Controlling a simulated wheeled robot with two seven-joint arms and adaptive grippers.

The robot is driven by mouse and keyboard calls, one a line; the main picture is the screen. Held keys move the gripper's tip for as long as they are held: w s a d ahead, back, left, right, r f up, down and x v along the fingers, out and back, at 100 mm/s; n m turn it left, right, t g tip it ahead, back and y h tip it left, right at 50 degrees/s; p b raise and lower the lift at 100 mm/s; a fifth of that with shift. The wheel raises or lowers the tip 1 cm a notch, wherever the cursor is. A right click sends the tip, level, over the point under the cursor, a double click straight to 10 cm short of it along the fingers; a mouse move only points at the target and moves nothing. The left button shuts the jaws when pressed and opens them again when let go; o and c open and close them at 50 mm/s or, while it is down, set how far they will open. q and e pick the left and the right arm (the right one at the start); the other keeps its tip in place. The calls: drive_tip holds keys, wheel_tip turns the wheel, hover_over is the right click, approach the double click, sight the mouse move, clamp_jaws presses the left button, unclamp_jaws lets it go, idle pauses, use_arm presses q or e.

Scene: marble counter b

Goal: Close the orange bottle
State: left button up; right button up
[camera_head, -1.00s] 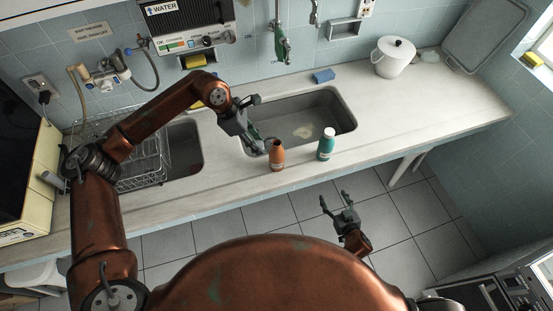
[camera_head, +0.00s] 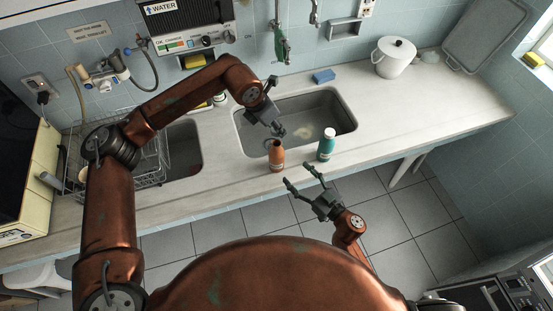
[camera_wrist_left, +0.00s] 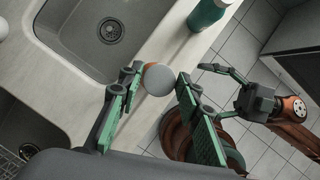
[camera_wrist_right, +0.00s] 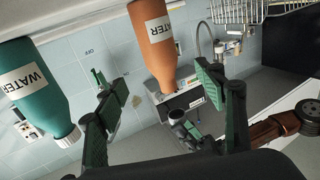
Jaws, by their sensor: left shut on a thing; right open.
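The orange bottle (camera_head: 277,158) stands upright on the counter's front strip; its mouth looks dark and uncapped in the head view. The cap is hidden in the head view. My right gripper (camera_head: 302,176) is open and empty, in front of the counter edge, a little right of the orange bottle.
A teal bottle (camera_head: 326,147) with a white cap stands right of the orange one. Behind them is the sink basin (camera_head: 300,110). The right counter (camera_head: 440,100) is clear.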

drive_tip(key=x, duration=1.1)
drive_tip(key=shift+w+a, duration=0.25)
clamp_jaws()
use_arm(q)
hover_over(276, 144)
drive_tip(key=shift+a+f, duration=0.1)
drive_tip(key=shift+f, duration=2.4)
